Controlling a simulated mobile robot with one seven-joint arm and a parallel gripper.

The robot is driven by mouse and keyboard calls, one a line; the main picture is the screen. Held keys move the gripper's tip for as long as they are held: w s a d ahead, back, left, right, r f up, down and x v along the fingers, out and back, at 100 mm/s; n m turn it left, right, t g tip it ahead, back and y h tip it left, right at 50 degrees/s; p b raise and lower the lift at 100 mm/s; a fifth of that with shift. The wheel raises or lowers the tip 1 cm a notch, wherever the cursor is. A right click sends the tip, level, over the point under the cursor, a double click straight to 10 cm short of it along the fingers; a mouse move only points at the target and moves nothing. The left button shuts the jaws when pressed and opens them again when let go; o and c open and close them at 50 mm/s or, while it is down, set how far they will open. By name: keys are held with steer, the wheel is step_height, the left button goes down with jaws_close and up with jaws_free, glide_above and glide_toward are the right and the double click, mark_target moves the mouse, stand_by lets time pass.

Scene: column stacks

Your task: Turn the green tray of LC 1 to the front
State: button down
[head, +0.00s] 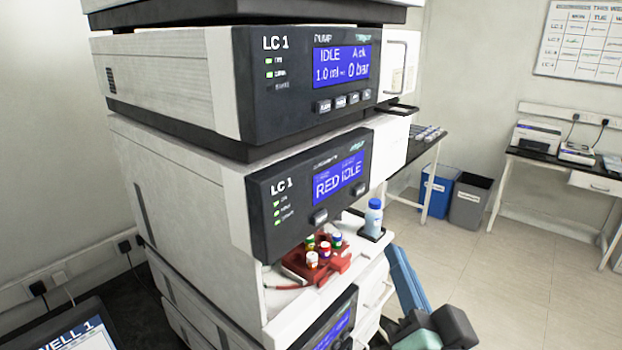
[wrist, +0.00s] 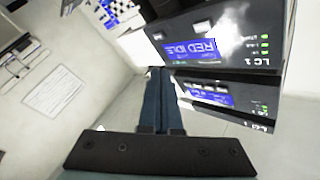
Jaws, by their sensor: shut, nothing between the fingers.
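LC 1's sampler module (head: 255,210) shows "RED IDLE" on its blue screen (head: 340,176), with a button (head: 319,216) below it. In the open bay under this panel, a red tray (head: 334,264) with several capped vials faces the front. I see no green tray in either view. My gripper (head: 393,253) is to the right of the bay in the head view, apart from the panel. In the wrist view my gripper (wrist: 160,72) shows two long blue fingers together, empty. The sampler panel (wrist: 228,45) appears upside down there, right of the fingertips.
The pump module (head: 300,85) sits above the sampler. A blue-capped bottle (head: 374,218) stands beside the bay. Another module with a blue screen (head: 332,328) is below. A blue bin (head: 437,190) and grey bin (head: 469,200) stand behind; the floor at right is clear.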

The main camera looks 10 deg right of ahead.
mark_target(320, 218)
steer(key=shift+w+r, duration=0.1)
stand_by(0.3)
steer(key=w+a+p, duration=0.4)
steer(key=w+a, duration=0.1)
steer(key=w, duration=0.2)
steer(key=shift+a, duration=0.15)
steer(key=shift+p, duration=0.3)
stand_by(1.9)
steer(key=shift+w+a, duration=0.25)
steer(key=shift+a, duration=0.05)
